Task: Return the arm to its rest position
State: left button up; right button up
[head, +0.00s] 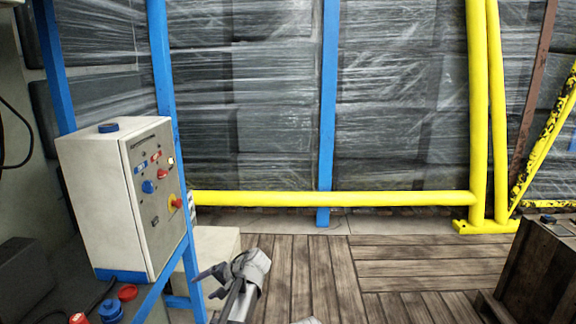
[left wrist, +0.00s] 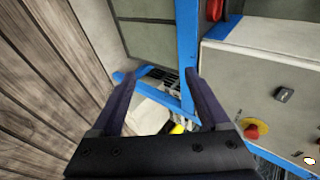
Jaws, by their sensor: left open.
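My left gripper (head: 205,284) shows low in the head view, just right of the blue frame that carries a control box. Its dark fingers point left, towards that frame. In the left wrist view my left gripper (left wrist: 161,80) is open, with its two fingers well apart and nothing held between them. The blue frame (left wrist: 187,55) shows beyond and between the fingertips. I cannot tell whether the fingers touch it. My right gripper is not in view.
A pale control box (head: 95,200) with coloured buttons and a red-yellow stop knob (head: 175,201) stands close on the left. A yellow rail (head: 340,198) runs behind. Plastic-wrapped stacks (head: 410,100) fill the back. A dark wooden crate (head: 545,270) is at right. The plank floor (head: 330,270) between is clear.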

pick_arm(q)
jog(key=s+d+f+n+g+h, duration=0.1)
jog(key=s+d+f+h, duration=0.2)
jog(key=s, duration=0.5)
jog(key=s+d+f+n+g+h, duration=0.1)
jog(key=s+d+f+h, duration=0.1)
jog(key=s+h, duration=0.35)
jog(key=s+d+f+h, duration=0.1)
jog(key=s+d+f, duration=0.2)
jog(key=s, duration=0.6)
jog(key=s+d+m+g+y, duration=0.1)
jog(key=s+d+m, duration=0.35)
jog(key=d, duration=0.65)
notch_tip(320, 180, up, 31)
jog(key=n+p, duration=0.1)
jog(key=p, duration=3)
jog(key=shift+s+a, duration=0.2)
jog(key=shift+s, duration=0.15)
